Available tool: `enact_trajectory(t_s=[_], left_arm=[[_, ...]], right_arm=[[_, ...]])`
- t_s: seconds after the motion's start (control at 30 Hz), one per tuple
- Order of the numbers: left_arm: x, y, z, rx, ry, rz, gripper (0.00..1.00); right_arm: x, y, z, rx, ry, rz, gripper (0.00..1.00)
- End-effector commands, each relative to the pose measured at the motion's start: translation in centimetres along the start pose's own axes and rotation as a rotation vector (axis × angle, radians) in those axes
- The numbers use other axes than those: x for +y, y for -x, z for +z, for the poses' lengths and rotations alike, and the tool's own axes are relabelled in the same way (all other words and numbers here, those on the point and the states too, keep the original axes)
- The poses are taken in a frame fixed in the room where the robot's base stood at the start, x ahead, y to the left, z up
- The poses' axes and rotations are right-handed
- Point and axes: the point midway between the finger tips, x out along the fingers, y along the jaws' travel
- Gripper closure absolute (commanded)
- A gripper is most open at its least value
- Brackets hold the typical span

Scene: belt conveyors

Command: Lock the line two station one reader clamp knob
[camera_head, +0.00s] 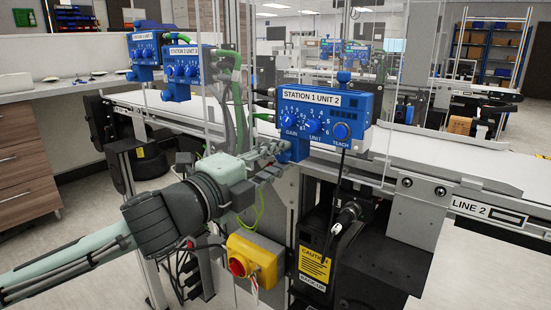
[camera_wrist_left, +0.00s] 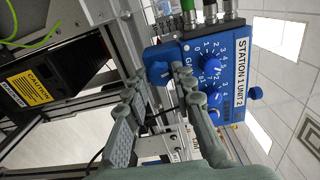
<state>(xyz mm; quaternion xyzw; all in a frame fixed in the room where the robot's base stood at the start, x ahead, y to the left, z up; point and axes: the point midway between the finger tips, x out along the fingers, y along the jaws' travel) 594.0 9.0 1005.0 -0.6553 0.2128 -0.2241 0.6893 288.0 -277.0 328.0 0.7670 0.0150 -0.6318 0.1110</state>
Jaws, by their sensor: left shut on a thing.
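The blue reader box labelled STATION 1 UNIT 2 (camera_head: 318,117) is mounted at the conveyor beside the LINE 2 label (camera_head: 471,208). It has several blue dials on its face and also shows in the left wrist view (camera_wrist_left: 225,75). My left gripper (camera_head: 275,150) is at the box's lower left corner. In the left wrist view its fingers (camera_wrist_left: 158,78) are closed around a blue clamp knob (camera_wrist_left: 157,71) beside the box. In the head view the fingers mostly hide this knob. The knob's lock position cannot be read. My right gripper is out of view.
A yellow box with a red button (camera_head: 240,267) hangs below my left wrist. A black unit with a caution label (camera_head: 314,264) is below the reader. Cables (camera_head: 233,95) and clear panels stand close by. More blue readers (camera_head: 184,66) sit further left along the conveyor.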

Motion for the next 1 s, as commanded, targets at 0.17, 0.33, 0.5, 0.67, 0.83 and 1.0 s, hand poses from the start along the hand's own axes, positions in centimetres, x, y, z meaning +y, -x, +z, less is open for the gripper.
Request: enact_trajectory(t_s=[0.17,0.33,0.5,0.67,0.83,1.0], left_arm=[[-0.01,0.01,0.00,0.001,-0.111,0.000,1.00],[0.01,0.01,-0.02,0.001,-0.180,0.000,1.00],[0.05,0.00,-0.03,0.001,-0.216,0.000,1.00],[0.04,0.00,-0.03,0.001,-0.228,0.000,1.00],[0.05,0.01,-0.02,0.001,-0.229,0.000,1.00],[0.04,0.01,-0.02,0.001,-0.228,0.000,0.73]], right_arm=[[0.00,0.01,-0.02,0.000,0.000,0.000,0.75],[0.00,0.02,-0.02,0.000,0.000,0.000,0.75],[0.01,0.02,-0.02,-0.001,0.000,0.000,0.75],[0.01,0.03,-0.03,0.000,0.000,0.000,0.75],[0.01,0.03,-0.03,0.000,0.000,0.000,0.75],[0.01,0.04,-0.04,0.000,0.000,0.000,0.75]])
